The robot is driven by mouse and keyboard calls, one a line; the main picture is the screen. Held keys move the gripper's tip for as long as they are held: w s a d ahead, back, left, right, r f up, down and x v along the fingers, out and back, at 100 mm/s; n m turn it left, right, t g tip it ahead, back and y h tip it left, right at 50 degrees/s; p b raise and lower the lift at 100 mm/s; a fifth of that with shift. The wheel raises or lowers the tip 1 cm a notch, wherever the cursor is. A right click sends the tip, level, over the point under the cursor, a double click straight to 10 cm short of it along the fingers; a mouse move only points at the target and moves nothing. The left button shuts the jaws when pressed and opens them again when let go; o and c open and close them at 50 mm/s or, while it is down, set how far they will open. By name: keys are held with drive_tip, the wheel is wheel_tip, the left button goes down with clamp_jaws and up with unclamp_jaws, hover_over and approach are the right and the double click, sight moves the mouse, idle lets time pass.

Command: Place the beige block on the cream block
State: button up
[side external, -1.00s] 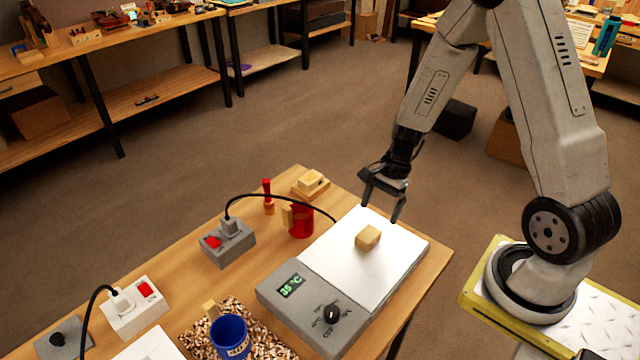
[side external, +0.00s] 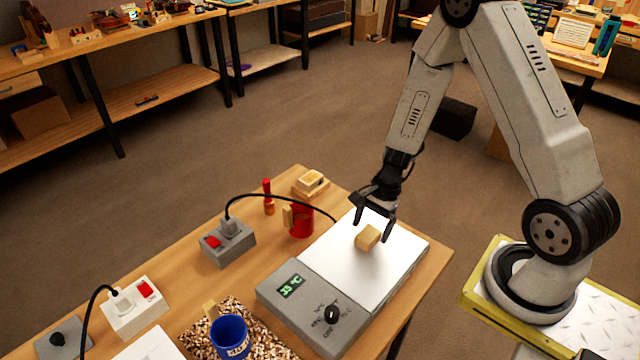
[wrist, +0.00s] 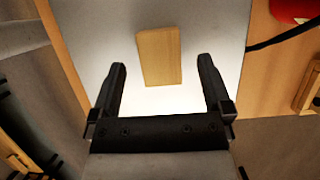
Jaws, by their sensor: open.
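A tan wooden block (side external: 367,237), which looks like the beige block, lies on the white top of the hot plate. It also shows in the wrist view (wrist: 159,56), just ahead of my fingers and roughly centred between them. My gripper (side external: 373,229) is open and empty, pointing down close above the block; I cannot tell whether it touches it. Its two dark fingers also show apart in the wrist view (wrist: 162,65). A paler block (side external: 312,179), perhaps the cream block, rests on a flat wooden piece at the table's far corner.
The hot plate (side external: 345,278) has a knob and a green display. A red mug (side external: 301,221) and a grey socket box (side external: 228,245) with a black cable stand left of it. A blue mug (side external: 230,338) is at the front. The plate's top around the block is clear.

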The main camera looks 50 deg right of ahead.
sight(368, 234)
drive_tip(key=shift+x, duration=1.25)
clamp_jaws()
drive_tip(key=shift+r, duration=0.15)
drive_tip(key=shift+r, duration=4.9)
